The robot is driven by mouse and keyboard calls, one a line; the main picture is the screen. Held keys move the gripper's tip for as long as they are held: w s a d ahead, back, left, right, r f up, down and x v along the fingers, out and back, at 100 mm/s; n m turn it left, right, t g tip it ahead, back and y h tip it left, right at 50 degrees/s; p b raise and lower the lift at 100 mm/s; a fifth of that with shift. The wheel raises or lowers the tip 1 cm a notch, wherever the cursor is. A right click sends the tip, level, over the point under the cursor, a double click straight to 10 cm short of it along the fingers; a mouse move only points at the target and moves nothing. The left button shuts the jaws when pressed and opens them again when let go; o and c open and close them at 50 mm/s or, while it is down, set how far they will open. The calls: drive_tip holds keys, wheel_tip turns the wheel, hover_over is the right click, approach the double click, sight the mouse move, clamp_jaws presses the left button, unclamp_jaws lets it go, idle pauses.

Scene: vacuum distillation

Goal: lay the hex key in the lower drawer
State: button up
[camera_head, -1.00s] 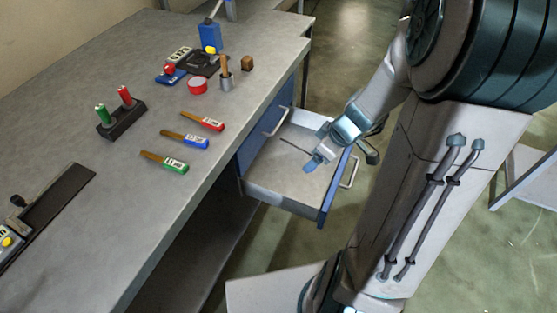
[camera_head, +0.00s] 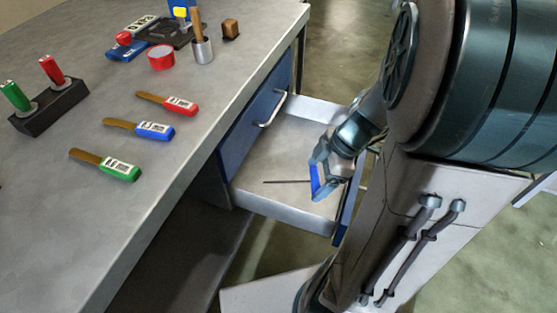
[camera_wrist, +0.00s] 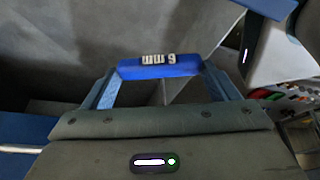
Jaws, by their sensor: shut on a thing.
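The hex key (camera_head: 287,182) has a thin dark shaft and a blue handle that reads "6 mm" in the wrist view (camera_wrist: 158,66). My gripper (camera_head: 317,180) is shut on this handle, with one finger at each end of it in the wrist view. The shaft points left in the head view. The lower drawer (camera_head: 262,160) is pulled out and its light grey floor looks bare. My gripper and the hex key are over or inside it; I cannot tell whether the key touches the floor.
A shut blue upper drawer (camera_head: 252,124) with a bar handle sits beside the open one, under the worktop's edge. On the worktop (camera_head: 215,110) lie red, blue and green-ended tools, a red tape roll (camera_head: 161,57) and a black holder (camera_head: 48,108). The drawer interior has free room.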

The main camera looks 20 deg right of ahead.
drive_tip(key=b, duration=0.4)
hover_over(281, 179)
drive_tip(key=d, duration=0.2)
drive_tip(key=f, duration=0.7)
drive_tip(key=shift+s+a, duration=0.2)
drive_tip(key=shift+f+b, duration=1.2)
drive_tip(key=shift+f, duration=0.75)
drive_tip(key=shift+f, duration=0.2)
drive_tip(key=o, duration=0.9)
drive_tip(key=shift+o, duration=0.2)
drive_tip(key=shift+r, duration=0.15)
